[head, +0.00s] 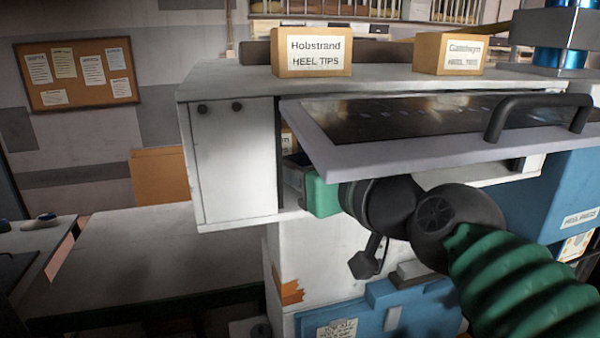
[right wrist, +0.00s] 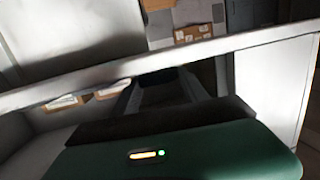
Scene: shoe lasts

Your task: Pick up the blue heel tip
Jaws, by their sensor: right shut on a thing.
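My right gripper (head: 296,172) reaches under the raised white-edged door (head: 395,160) into the opening of the white cabinet (head: 236,160). In the right wrist view its green body fills the bottom, and its dark fingers (right wrist: 165,88) point away from the camera. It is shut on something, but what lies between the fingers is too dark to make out. I cannot pick out the blue heel tip in either view. My left gripper is not in view.
Labelled cardboard boxes, Hobstrand heel tips (head: 312,54) and another (head: 449,54), stand on the cabinet top. Small labelled boxes (right wrist: 62,102) sit left of the gripper inside. The door with its black handle (head: 535,108) hangs close above my right wrist. A grey table (head: 150,250) stands left.

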